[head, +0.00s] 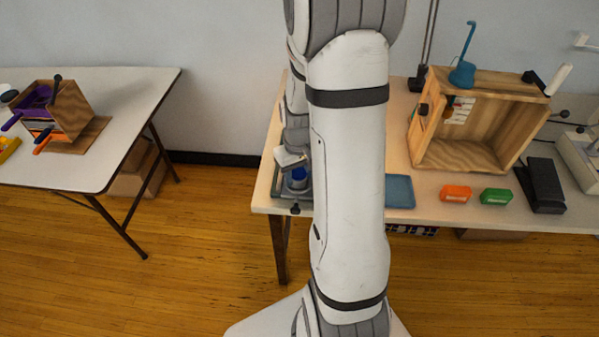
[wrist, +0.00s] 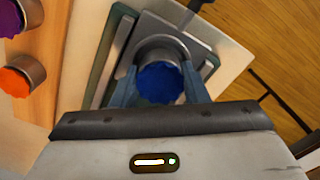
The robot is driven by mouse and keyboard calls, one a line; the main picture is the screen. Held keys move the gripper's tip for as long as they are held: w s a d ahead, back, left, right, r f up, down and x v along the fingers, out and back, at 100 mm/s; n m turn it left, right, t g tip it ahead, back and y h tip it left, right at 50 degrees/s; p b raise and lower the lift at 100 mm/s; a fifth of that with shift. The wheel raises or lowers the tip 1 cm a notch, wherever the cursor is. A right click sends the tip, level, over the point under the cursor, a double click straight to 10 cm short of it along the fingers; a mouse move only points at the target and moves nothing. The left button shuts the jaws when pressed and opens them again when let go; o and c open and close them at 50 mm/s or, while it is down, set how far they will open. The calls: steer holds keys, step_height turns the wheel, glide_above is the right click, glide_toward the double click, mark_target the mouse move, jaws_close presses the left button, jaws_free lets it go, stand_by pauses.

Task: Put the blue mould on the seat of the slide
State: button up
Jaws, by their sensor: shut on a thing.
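Right behind and below the mould is a grey plate (wrist: 150,25) on a larger pale-edged base, which appears to be the slide. The mould hides the seat, and I cannot tell whether it touches it. In the head view the slide (head: 281,193) lies at the left end of the right table, with blue (head: 299,174) showing above it, partly hidden by my arm.
In the wrist view a purple mould (wrist: 12,18) and an orange mould (wrist: 20,76) stand on a wooden surface at left.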

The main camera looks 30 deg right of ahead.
mark_target(298, 176)
steer(key=shift+s+f+b, duration=0.3)
steer(key=shift+f+b, duration=0.3)
steer(key=shift+f, duration=0.05)
steer(key=o, duration=1.1)
steer(key=shift+s+f, duration=0.1)
steer(key=shift+c, duration=0.2)
steer(key=r, duration=0.2)
steer(key=r+p, duration=0.1)
steer(key=r, duration=0.5)
steer(key=shift+w+r, duration=0.2)
steer(key=shift+w, duration=0.2)
steer(key=shift+a+r, duration=0.1)
steer(key=shift+r, duration=0.25)
steer(key=s+a+r+t, duration=0.2)
steer(key=s+a+r, duration=0.9)
steer(key=s, duration=0.1)
steer(key=shift+s+a+t+p, duration=0.15)
steer(key=shift+a+t+p, duration=0.15)
steer(key=shift+a, duration=0.1)
